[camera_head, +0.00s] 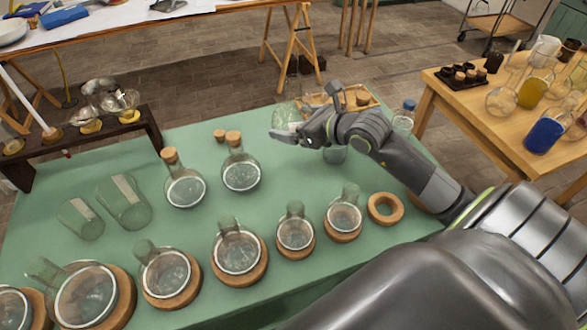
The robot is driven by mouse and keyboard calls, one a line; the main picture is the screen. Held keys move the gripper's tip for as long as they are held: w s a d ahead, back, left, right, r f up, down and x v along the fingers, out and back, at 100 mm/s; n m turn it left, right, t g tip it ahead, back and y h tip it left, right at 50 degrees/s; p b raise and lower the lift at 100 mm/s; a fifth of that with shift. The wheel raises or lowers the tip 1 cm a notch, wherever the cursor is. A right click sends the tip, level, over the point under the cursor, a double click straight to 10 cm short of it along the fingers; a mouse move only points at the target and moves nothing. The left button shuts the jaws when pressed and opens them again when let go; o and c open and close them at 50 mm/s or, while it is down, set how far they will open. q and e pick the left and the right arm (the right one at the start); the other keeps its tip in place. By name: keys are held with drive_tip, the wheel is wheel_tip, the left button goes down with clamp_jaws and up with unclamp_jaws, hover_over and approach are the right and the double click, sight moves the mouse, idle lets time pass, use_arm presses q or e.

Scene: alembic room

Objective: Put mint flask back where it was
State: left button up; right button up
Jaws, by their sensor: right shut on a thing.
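My right gripper (284,134) reaches in from the right over the far part of the green table. It is shut on a pale mint-green glass flask (286,113), which shows just behind the fingers. The hand hides part of it, so its tilt and whether it touches the table are unclear. An empty cork ring (372,211) lies at the right end of the front row. To its left, glass flasks stand on cork rings, the nearest being a round flask (344,217). My left gripper is not in view.
Two corked flasks (241,177) and two glass beakers (124,203) occupy the green table (285,190). Another glass vessel (335,155) shows below my right wrist. A wooden tray (318,100) and blue-capped bottle (404,117) stand behind. The table's middle has free room.

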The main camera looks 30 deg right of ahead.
drive_tip(key=f, duration=0.1)
drive_tip(key=f+b, duration=0.2)
drive_tip(key=shift+w+d, duration=0.25)
drive_tip(key=shift+w, duration=0.1)
drive_tip(key=shift+w+d+f+b, duration=0.1)
drive_tip(key=shift+w+f+b, duration=0.15)
drive_tip(key=shift+f, duration=0.35)
wheel_tip(320, 180, down, 5)
drive_tip(key=shift+s+f+b, duration=0.1)
drive_tip(key=shift+b, duration=0.25)
drive_tip(key=shift+f+b, duration=0.3)
drive_tip(key=shift+f, duration=1.75)
drive_tip(key=o, duration=0.8)
drive_tip(key=shift+f, duration=0.15)
drive_tip(key=shift+c, duration=0.2)
drive_tip(key=shift+o, duration=0.6)
drive_tip(key=shift+r, duration=0.2)
drive_tip(key=p+v, duration=0.1)
drive_tip(key=v, duration=0.6)
drive_tip(key=shift+s, duration=0.25)
